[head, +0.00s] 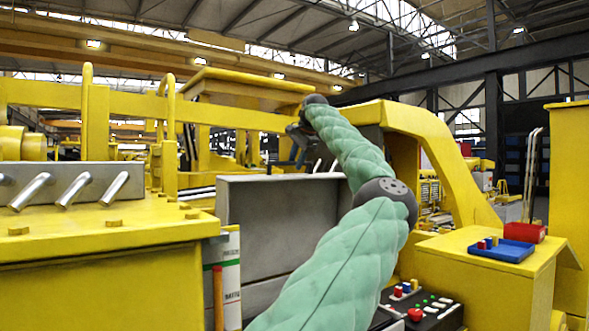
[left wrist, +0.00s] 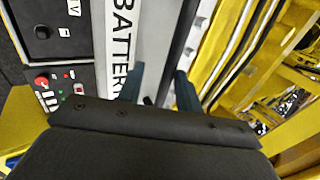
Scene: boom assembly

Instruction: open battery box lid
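The grey battery box (head: 262,225) stands in the middle of the head view, partly hidden behind my green-sleeved left arm. Its top edge looks level. In the left wrist view, a light panel bears the black letters "BATTER" (left wrist: 123,35), and a dark grey strip runs beside it. My left gripper (head: 285,160) is above the far part of the box in the head view. In the left wrist view, the two blue fingers of my left gripper (left wrist: 160,85) are apart, over the light panel and the strip. Contact with the lid cannot be told. My right gripper is not in view.
A control panel with a red button (head: 415,314) is right of the box. A yellow stand (head: 490,283) bears a blue tray (head: 502,251) and a red box (head: 518,232). A yellow arched beam (head: 430,135) rises behind my arm.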

